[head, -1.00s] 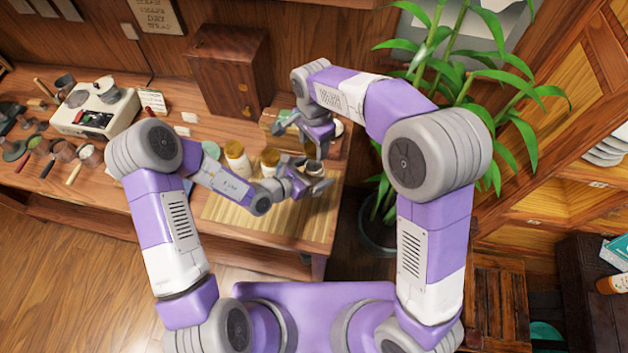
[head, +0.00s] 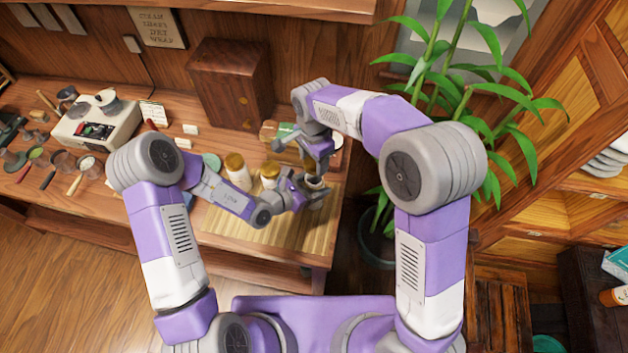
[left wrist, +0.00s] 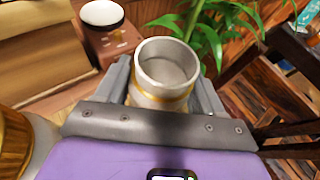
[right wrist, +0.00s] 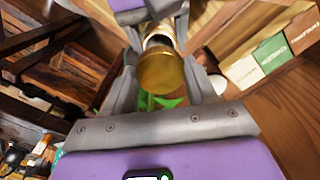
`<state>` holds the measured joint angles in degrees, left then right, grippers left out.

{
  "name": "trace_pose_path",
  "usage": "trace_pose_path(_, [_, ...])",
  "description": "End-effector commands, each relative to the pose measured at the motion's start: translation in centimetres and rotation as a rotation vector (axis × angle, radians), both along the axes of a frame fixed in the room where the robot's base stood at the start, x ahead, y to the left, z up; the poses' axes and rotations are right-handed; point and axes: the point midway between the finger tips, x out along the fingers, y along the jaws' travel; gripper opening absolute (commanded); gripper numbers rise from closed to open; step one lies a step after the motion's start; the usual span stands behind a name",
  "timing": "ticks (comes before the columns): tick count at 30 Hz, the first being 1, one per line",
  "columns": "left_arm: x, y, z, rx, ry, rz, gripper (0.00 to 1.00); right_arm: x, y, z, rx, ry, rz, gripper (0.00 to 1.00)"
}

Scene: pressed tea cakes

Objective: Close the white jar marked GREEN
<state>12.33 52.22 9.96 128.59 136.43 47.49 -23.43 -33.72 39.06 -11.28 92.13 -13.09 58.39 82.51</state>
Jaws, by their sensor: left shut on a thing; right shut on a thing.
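A white jar with a gold band (left wrist: 163,85) stands open-mouthed between the fingers of my left gripper (left wrist: 165,92), which is shut on it. It also shows in the head view (head: 314,183), above the right end of the bamboo mat. Its inside looks empty and I see no marking on it. My right gripper (right wrist: 163,75) is shut on a gold lid (right wrist: 161,73). In the right wrist view the lid is apart from the left wrist view's open mouth, with the jar (right wrist: 158,36) beyond it. The lid is hidden in the head view.
Two gold-lidded jars (head: 237,172) (head: 269,173) stand left of the held jar. The bamboo mat (head: 270,232) is bare in front. Labelled boxes (right wrist: 275,52) stand behind. A plant (head: 455,75) rises at the right, close to my right arm.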

Motion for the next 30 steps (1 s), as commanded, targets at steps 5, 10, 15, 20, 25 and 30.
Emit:
trace_pose_path(5, [0.0, 0.0, 0.0, -0.001, -0.001, 0.0, 0.13, -0.2, 0.0, -2.8, -0.003, 0.004, -0.001, 0.29])
trace_pose_path(10, [0.0, 0.0, 0.0, -0.001, -0.001, 0.0, 0.13, -0.1, 0.0, -3.8, -0.001, 0.002, -0.001, 0.29])
trace_pose_path(15, [0.0, 0.0, 0.0, -0.001, -0.001, 0.0, 0.13, -0.1, 0.0, -3.7, -0.001, 0.001, -0.001, 0.29])
trace_pose_path(20, [0.0, 0.0, 0.0, 0.0, -0.001, 0.0, 0.13, -0.1, 0.1, -3.7, -0.001, 0.001, -0.001, 0.29])
trace_pose_path(25, [0.0, 0.0, 0.0, 0.0, -0.001, 0.0, 0.13, -0.1, 0.1, -3.8, -0.001, 0.002, -0.001, 0.29])
trace_pose_path(30, [0.0, 0.0, 0.0, 0.0, -0.002, 0.001, 0.13, -0.1, 0.1, -4.7, -0.001, 0.003, -0.001, 0.29])
